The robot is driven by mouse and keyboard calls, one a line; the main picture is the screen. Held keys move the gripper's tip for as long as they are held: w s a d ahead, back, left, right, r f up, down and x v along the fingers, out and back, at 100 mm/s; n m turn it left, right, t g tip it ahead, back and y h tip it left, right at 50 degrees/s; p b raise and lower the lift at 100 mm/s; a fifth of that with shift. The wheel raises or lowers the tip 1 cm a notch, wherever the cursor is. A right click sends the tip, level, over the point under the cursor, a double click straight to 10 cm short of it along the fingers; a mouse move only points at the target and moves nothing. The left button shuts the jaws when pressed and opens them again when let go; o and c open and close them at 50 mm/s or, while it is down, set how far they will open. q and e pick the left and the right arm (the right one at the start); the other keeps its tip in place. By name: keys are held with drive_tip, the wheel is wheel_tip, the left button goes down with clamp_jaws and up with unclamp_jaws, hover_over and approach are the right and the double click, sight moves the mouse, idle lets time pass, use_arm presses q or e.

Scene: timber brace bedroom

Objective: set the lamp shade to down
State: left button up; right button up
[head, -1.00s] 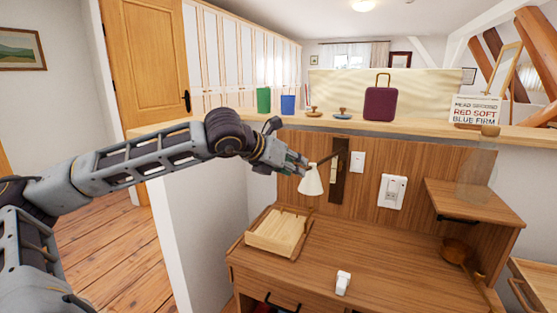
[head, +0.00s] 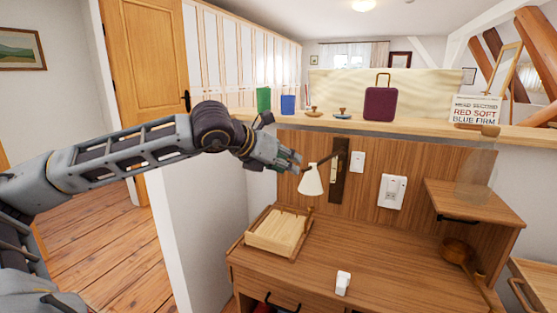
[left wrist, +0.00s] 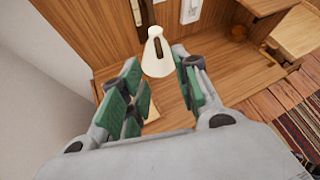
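The lamp shade (head: 311,182) is a white cone on a dark arm that comes from a dark wall plate (head: 340,170). Its narrow end is up and its wide end faces down, with a slight tilt. My left gripper (head: 294,162) is just left of the shade and its upper end in the head view. In the left wrist view the green-padded fingers (left wrist: 155,100) are spread apart and empty, with the shade (left wrist: 157,62) beyond them, near the gap between the tips. They look apart from the shade. My right gripper is not in view.
A wooden desk (head: 345,245) with a pale tray (head: 277,232) lies below. A ledge (head: 420,130) above holds a green cup (head: 263,99), a blue cup (head: 288,104) and a purple case (head: 380,104). White switches (head: 392,191) are on the panel to the right.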

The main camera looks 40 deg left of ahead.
use_arm(q)
drive_tip(key=shift+v, duration=1.4)
drive_tip(key=shift+c, duration=0.4)
